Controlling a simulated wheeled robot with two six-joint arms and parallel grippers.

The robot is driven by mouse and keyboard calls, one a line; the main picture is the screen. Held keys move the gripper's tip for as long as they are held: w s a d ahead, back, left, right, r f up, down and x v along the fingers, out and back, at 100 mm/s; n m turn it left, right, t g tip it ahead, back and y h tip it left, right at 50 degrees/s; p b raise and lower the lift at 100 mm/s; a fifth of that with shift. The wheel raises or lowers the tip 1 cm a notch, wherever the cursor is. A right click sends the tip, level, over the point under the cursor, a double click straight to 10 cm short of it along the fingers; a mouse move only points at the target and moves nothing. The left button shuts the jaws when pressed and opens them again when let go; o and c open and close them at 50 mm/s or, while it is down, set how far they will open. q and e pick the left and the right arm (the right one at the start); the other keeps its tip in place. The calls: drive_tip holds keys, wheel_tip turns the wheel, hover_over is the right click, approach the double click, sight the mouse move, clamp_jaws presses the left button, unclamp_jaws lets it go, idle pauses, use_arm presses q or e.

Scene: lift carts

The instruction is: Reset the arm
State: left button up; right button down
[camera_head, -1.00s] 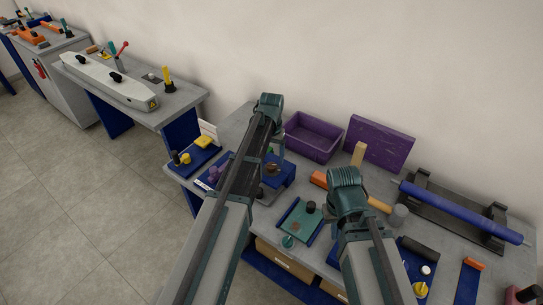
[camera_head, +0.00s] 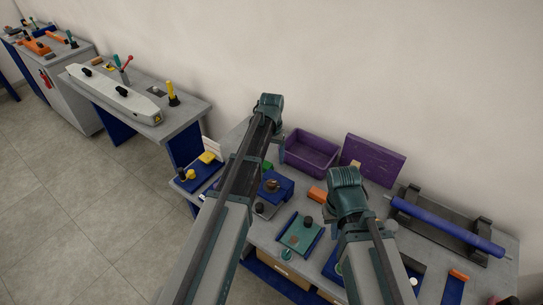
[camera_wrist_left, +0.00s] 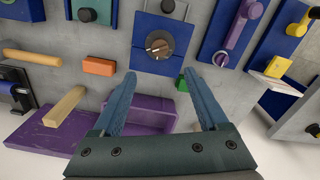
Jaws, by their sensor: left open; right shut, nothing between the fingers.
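My left arm reaches up the middle of the head view, over the near workbench (camera_head: 240,130). My left gripper shows in the left wrist view (camera_wrist_left: 164,85). Its two blue fingers are apart, with nothing held between them. They are seen against a purple bin (camera_wrist_left: 150,112), which also stands at the bench's back in the head view (camera_head: 312,150). My right arm rises from the bottom, right of the left arm, with its teal joint above the bench. The right fingers do not show in either current view.
The bench holds a blue knob box (camera_wrist_left: 158,45), a purple panel (camera_head: 374,158), an orange block (camera_head: 317,195), a teal plate (camera_head: 300,234) and a blue roller on a black stand (camera_head: 447,224). Another cart (camera_head: 190,118) stands left. Grey floor (camera_head: 70,210) is clear at lower left.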

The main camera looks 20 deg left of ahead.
use_arm(q)
drive_tip(key=s+d+f+m+b, duration=0.1)
drive_tip(key=s+d+f+b, duration=0.3)
drive_tip(key=s, duration=0.4)
drive_tip(key=s+d+f+m+b, duration=0.1)
drive_tip(key=s+d+f+b, duration=0.3)
drive_tip(key=s, duration=0.4)
drive_tip(key=s+d+f+m+y+b, duration=0.1)
drive_tip(key=s+d+f+b, duration=0.3)
drive_tip(key=s, duration=0.4)
drive_tip(key=shift+s+d, duration=0.15)
drive_tip(key=shift+d, duration=0.5)
